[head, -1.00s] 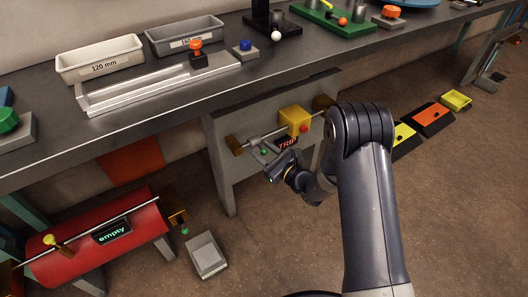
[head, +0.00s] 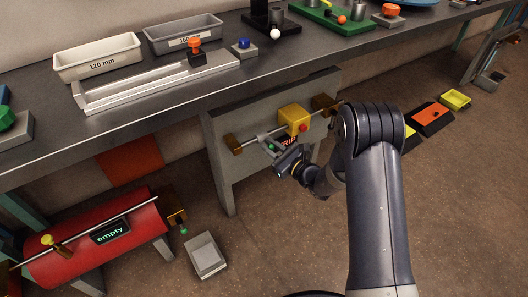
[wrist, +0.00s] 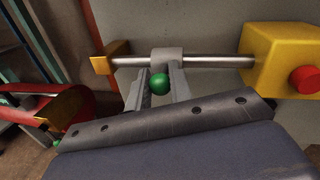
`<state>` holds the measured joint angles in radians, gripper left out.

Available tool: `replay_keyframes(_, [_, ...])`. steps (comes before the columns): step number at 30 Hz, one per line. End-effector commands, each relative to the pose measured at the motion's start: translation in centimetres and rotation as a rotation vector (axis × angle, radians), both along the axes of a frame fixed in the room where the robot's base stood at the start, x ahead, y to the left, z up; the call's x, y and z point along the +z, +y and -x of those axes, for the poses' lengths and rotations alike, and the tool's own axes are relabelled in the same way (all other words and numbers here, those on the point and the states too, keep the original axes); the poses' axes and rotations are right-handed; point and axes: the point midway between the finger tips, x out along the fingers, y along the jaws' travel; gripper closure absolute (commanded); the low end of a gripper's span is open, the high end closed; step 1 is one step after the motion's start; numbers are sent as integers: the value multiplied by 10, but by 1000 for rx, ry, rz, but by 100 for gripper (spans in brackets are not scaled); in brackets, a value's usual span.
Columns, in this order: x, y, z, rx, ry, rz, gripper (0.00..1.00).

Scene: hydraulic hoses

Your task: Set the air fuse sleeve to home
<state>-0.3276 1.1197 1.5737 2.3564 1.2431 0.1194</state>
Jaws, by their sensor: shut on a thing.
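The air fuse sleeve, a small grey collar (wrist: 167,56), sits on a bright horizontal rod (head: 246,141) fixed to a grey panel (head: 232,172) under the bench. A green ball knob (wrist: 160,84) sticks out from it and also shows in the head view (head: 271,147). My gripper (wrist: 159,86) is shut on the sleeve's knob, with one finger on each side. The sleeve stands between the left brass end block (wrist: 112,57) and the yellow block (wrist: 276,59) with a red button, apart from both. A dark display (head: 288,142) with red letters is partly hidden by my gripper.
A red tank (head: 97,240) with a display reading "empty" stands at lower left, and a grey pedal-like box (head: 207,256) lies on the floor beside it. The bench (head: 100,150) overhangs the panel.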

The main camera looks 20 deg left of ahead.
Motion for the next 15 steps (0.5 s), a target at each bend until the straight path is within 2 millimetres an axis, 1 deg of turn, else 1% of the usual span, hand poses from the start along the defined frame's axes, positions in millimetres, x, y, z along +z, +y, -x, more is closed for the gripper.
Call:
replay_keyframes(1, [-1, -6, -8, -4, -4, -2, 100])
replay_keyframes(3, [0, -11, -13, -3, -4, -1, 100])
replay_keyframes(12, [1, -13, -16, -6, -2, 0, 100])
replay_keyframes(13, [1, -13, -16, -6, -2, 0, 79])
replay_keyframes(15, [1, -13, -16, -6, -2, 0, 73])
